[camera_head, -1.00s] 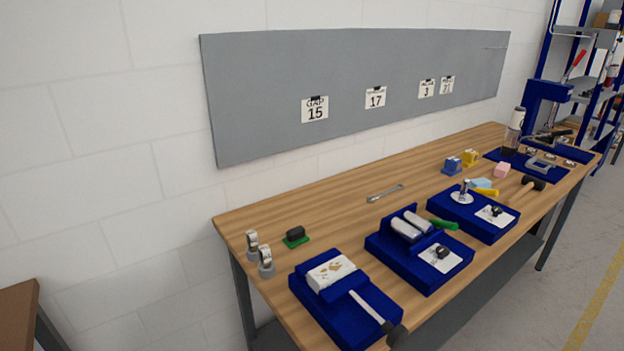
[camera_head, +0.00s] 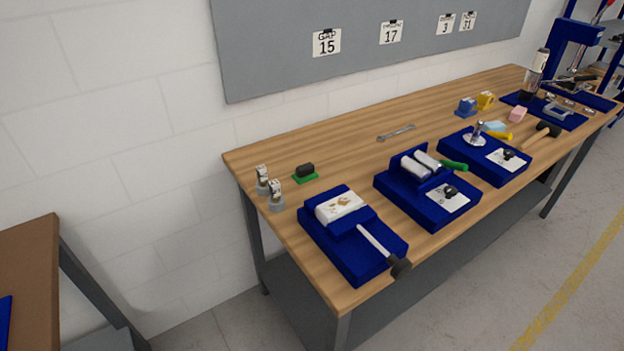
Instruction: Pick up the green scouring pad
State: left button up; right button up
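A small flat green pad (camera_head: 314,178), which looks like the green scouring pad, lies on the left part of the wooden workbench (camera_head: 262,152). A dark block (camera_head: 306,169) sits on top of it and hides most of its upper face, so only its green edge shows. Neither of my grippers is in view.
Two small grey-and-white fittings (camera_head: 269,187) stand left of the pad. A blue tray (camera_head: 340,244) with a white box and a hammer lies in front of it. More blue trays and a wrench (camera_head: 396,133) are to the right. Bench surface behind the pad is clear.

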aim_at(304, 173)
jog(key=i+l+u, duration=0.1)
jog(key=l, duration=0.2)
jog(key=i+l+u, duration=0.1)
jog(key=l, duration=0.25)
jog(key=i+l+u, duration=0.2)
jog(key=l, duration=0.45)
jog(key=i, duration=0.1)
